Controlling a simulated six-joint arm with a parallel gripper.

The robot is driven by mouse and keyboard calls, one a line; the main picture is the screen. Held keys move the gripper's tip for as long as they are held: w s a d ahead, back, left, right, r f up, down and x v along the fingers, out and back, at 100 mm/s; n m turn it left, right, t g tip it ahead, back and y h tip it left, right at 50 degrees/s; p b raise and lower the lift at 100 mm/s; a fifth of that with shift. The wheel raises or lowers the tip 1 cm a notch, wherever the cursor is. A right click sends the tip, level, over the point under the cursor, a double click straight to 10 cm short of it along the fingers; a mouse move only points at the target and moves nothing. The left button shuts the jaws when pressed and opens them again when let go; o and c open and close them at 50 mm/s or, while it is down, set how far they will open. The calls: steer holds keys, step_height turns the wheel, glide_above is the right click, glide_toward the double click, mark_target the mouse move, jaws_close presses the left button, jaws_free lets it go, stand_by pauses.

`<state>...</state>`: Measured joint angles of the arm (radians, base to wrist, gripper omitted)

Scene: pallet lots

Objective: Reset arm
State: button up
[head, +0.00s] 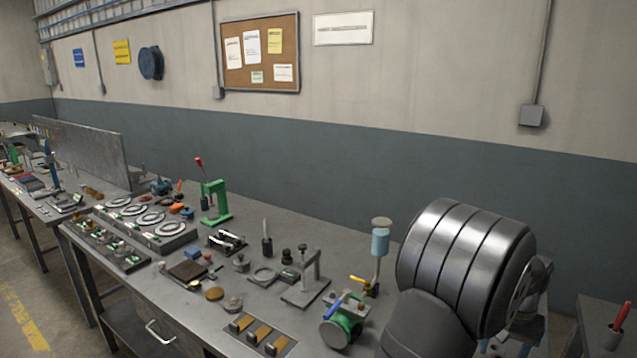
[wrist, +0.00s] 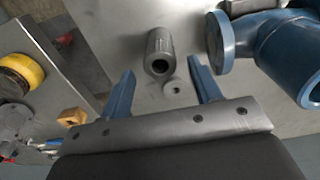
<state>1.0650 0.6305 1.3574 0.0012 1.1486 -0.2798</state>
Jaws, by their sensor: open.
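My arm fills the lower right of the head view as a large dark grey ribbed cylinder, and it hides what lies behind it. My gripper (wrist: 160,90) shows in the wrist view with two blue fingers spread apart. Nothing is between the fingers that I can see them touching. A dark grey hollow cylinder (wrist: 160,50) lies beyond the fingertips on a grey surface.
In the wrist view, a blue flanged pipe piece (wrist: 275,45) is at right and a yellow-rimmed round part (wrist: 22,72) at left. In the head view, a workbench (head: 215,290) holds a green press (head: 214,202), a small arbor stand (head: 308,278) and several fixtures. A wall stands behind.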

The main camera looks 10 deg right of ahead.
steer(key=s+r, duration=0.7)
steer(key=s, duration=0.5)
steer(key=shift+w+a+r, duration=1.4)
steer(key=shift+w+a, duration=0.2)
steer(key=shift+w, duration=2.25)
steer(key=shift+w+a+r, duration=1.4)
steer(key=shift+w+a, duration=0.2)
steer(key=shift+w, duration=2.2)
steer(key=shift+w+a+r, duration=1.4)
steer(key=shift+w+a, duration=0.2)
steer(key=shift+w, duration=2.25)
steer(key=shift+o, duration=0.4)
steer(key=o, duration=0.8)
steer(key=shift+o, duration=0.2)
steer(key=s+d+m+t+y, duration=0.2)
steer(key=s+d+m, duration=0.2)
steer(key=s+m, duration=0.8)
steer(key=s+d+m+t+y, duration=0.1)
steer(key=s+d+m, duration=0.4)
steer(key=s, duration=1.3)
steer(key=w+a+f+m, duration=0.1)
steer(key=w+a+f, duration=0.2)
steer(key=f, duration=0.6)
steer(key=shift+a+f, duration=0.15)
steer(key=shift+f, duration=0.15)
